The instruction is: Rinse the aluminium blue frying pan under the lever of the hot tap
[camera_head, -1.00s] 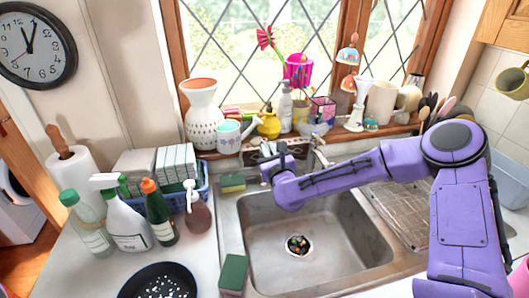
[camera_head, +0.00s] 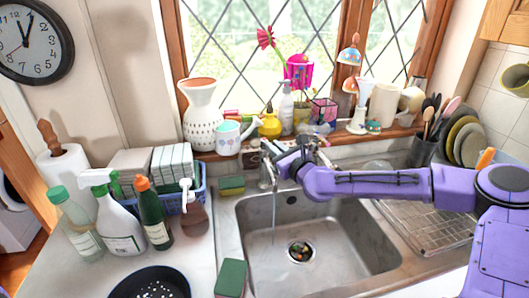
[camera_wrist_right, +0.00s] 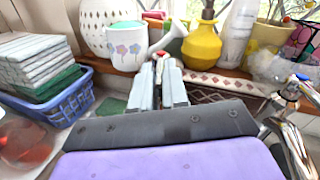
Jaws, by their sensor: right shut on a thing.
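A round pan (camera_head: 152,284) with a dark interior and white specks sits on the counter at the bottom left of the head view, cut off by the frame edge; its outside colour hardly shows. My right gripper (camera_head: 270,152) is at the taps behind the sink. In the right wrist view its fingers (camera_wrist_right: 162,66) are closed together with a small red-topped piece between their tips, seemingly the hot tap's lever (camera_wrist_right: 158,56). Below it in the head view, a thin stream of water (camera_head: 273,208) seems to fall into the sink (camera_head: 330,240). My left gripper is not in view.
A green sponge (camera_head: 231,278) lies at the sink's left edge, another sponge (camera_head: 232,186) behind it. Bottles (camera_head: 118,222) and a blue basket (camera_head: 188,196) crowd the left counter. Another chrome tap (camera_wrist_right: 292,135) stands right of my gripper. Vases and pots line the sill.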

